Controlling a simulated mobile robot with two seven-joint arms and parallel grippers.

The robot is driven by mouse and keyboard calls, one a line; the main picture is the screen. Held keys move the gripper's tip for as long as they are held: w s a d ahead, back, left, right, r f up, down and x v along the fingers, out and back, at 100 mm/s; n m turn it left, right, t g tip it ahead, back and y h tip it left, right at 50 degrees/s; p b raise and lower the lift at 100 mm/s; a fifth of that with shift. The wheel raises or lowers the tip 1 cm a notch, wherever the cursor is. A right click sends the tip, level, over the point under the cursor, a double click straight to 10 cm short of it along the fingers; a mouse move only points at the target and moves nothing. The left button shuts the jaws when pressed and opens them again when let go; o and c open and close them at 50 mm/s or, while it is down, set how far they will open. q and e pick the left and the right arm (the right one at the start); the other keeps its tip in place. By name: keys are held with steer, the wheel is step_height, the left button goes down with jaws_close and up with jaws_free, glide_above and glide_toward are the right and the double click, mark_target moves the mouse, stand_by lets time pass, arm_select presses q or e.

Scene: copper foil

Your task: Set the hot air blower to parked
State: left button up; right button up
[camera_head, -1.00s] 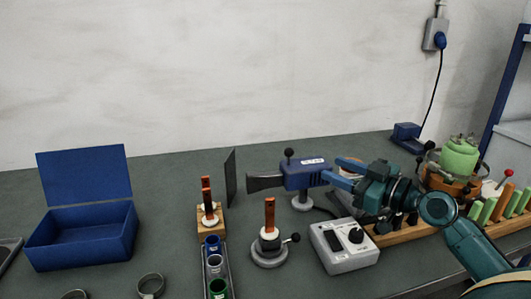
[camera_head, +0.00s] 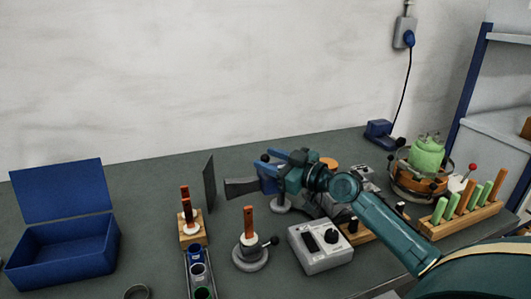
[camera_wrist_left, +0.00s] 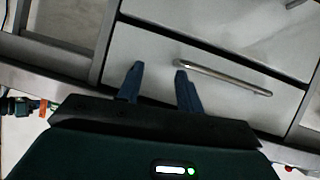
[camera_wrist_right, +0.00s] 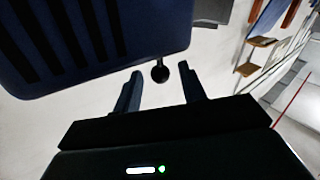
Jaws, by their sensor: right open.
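The hot air blower has a dark flared nozzle (camera_head: 242,187) pointing left and a blue body on a round grey stand. A small black knob (camera_head: 265,157) stands on top. My right gripper (camera_head: 275,160) is open at the body and hides much of it. In the right wrist view the black knob (camera_wrist_right: 160,72) sits between and just beyond the right fingertips, with the blue ribbed blower body (camera_wrist_right: 110,40) beside it. No grip on the knob shows. My left gripper (camera_wrist_left: 158,74) is open and empty in front of a grey drawer (camera_wrist_left: 225,90), outside the head view.
An upright dark plate (camera_head: 209,183) stands left of the nozzle. A copper rod on a round clamp base (camera_head: 250,258) and a grey control box (camera_head: 320,248) stand in front. An open blue box (camera_head: 65,250) is at left. A green-topped pot (camera_head: 428,155) and rod rack (camera_head: 462,217) are at right.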

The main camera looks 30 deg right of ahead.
steer(key=shift+x, duration=0.8)
jaws_close()
